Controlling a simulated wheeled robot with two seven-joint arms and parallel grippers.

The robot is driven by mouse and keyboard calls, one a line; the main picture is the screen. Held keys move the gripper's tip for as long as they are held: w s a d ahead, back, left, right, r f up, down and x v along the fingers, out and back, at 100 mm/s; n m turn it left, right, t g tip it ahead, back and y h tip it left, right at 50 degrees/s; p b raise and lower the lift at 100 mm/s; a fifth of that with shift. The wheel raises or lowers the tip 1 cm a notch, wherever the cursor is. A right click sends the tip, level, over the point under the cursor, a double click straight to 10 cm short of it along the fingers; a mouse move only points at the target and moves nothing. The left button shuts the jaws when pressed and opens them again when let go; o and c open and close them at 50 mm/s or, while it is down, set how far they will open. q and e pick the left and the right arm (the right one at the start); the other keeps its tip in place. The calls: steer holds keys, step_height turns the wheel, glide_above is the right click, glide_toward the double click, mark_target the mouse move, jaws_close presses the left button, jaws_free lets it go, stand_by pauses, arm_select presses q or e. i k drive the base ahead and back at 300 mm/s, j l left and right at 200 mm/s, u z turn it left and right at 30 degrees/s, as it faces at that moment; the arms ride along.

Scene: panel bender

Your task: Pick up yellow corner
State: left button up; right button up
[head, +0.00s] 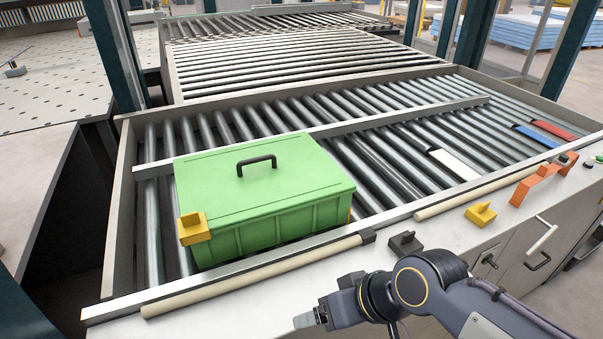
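A yellow corner (481,213) lies on the pale front ledge, right of the middle. Another yellow corner (194,228) sits on the front left corner of a green lidded box (262,190). A sliver of yellow also shows at the box's right end, mostly hidden. My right gripper (308,320) is at the bottom, low in front of the ledge, pointing left. It is apart from both yellow corners, and its fingers are seen too edge-on to tell open from shut. My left gripper is not in view.
The box stands on a roller conveyor (360,165) with a black handle on its lid. A black corner piece (405,243) and orange pieces (536,185) share the ledge (440,237). White, blue and red strips lie on the rollers at right. Beige bars run along the conveyor's front edge.

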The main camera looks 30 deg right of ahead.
mark_target(480, 214)
steer(key=k+z, duration=0.15)
steer(key=z, duration=2.05)
steer(key=u, duration=1.55)
steer(key=z, duration=1.55)
steer(key=u, duration=0.1)
